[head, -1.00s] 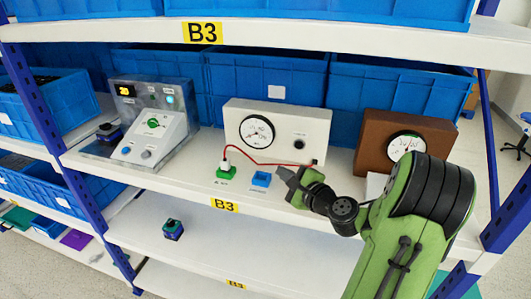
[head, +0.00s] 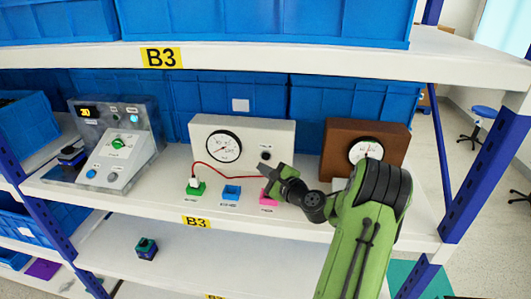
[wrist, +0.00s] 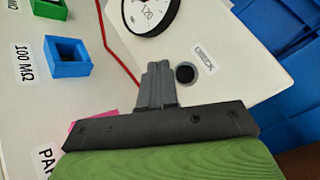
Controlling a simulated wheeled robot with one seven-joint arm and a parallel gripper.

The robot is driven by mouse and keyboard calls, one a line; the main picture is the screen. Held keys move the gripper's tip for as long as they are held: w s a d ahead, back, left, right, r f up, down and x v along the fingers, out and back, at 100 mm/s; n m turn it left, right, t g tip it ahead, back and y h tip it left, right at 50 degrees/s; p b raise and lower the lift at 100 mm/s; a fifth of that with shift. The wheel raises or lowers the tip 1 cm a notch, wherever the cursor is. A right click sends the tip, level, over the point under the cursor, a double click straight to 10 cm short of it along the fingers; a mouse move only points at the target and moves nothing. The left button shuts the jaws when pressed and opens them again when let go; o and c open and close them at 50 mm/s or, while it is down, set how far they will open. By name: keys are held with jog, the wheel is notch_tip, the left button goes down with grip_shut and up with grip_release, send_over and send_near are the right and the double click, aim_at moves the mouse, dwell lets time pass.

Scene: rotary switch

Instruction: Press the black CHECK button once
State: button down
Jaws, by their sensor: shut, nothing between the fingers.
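The black CHECK button (head: 265,156) is a small round knob on the front of the white meter box (head: 287,135), right of its dial. In the wrist view the button (wrist: 185,73) shows just right of my fingertips, with the CHECK label above it. My gripper (head: 264,169) is shut and empty, its tips just below the button in the head view. In the wrist view my gripper (wrist: 158,68) points at the box front beside the button. A small gap shows between tips and button in the picture; contact is not visible.
A green block (head: 196,188) with a red wire, a blue block (head: 231,192) and a pink block (head: 268,198) sit on the shelf before the box. A brown gauge box (head: 338,138) stands right, a grey control panel (head: 118,145) left. Blue bins are behind.

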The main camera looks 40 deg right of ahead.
aim_at(266, 156)
jog(key=shift+w+d+p, duration=0.45)
jog(key=shift+w+d, duration=0.25)
jog(key=shift+d, duration=0.2)
dwell(1.4)
jog(key=shift+w+d+p, duration=0.25)
jog(key=shift+d+p, duration=0.05)
jog(key=shift+d, duration=0.05)
jog(key=shift+w+d, duration=0.25)
jog(key=shift+d, duration=0.05)
dwell(0.6)
jog(key=shift+s+a, duration=0.5)
jog(key=shift+a, duration=0.15)
